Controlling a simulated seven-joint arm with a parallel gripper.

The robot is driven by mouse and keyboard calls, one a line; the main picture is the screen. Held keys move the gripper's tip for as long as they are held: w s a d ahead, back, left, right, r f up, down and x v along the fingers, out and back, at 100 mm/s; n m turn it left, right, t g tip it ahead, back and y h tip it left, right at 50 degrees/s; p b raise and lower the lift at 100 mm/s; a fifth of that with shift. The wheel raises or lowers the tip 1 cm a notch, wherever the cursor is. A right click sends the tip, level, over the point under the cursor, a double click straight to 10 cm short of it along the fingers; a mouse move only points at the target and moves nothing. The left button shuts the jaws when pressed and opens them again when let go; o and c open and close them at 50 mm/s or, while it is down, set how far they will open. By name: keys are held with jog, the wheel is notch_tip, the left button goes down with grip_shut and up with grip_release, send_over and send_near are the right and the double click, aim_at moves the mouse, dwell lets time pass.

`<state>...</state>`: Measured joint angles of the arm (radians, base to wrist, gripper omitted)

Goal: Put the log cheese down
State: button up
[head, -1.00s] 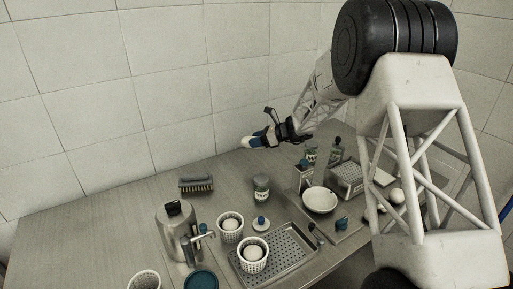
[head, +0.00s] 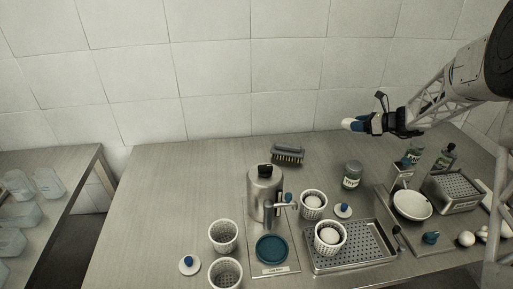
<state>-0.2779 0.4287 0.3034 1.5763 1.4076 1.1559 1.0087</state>
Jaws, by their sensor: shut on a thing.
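My gripper (head: 368,124) is at the upper right in the head view, raised above the back of the table. The held piece is clear of the table. Its far side and the jaw contact are too small to make out. Two white perforated baskets (head: 313,204) (head: 330,237) at centre right each hold a round white piece. Two more baskets (head: 223,236) (head: 226,273) at front centre look empty.
The steel table (head: 150,190) is bare on its left and back left. A metal canister (head: 265,190), brush (head: 288,154), jar (head: 352,175), perforated tray (head: 375,245), teal dish (head: 271,249) and white bowl (head: 412,205) crowd the middle and right. A second table (head: 75,165) stands left.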

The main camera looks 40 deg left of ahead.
jog(key=s+a+n+g+h, duration=0.4)
jog(key=s+a+n+g, duration=0.4)
jog(key=s+a, duration=2.8)
jog(key=shift+s+a+r+n+g, duration=0.15)
jog(key=shift+s+a+n+g, duration=0.25)
jog(key=shift+n, duration=0.3)
jog(key=shift+w, duration=0.15)
send_over(223, 162)
jog(key=shift+f, duration=3.15)
jog(key=shift+f, duration=1.85)
jog(key=shift+f, duration=0.15)
jog(key=o, duration=1)
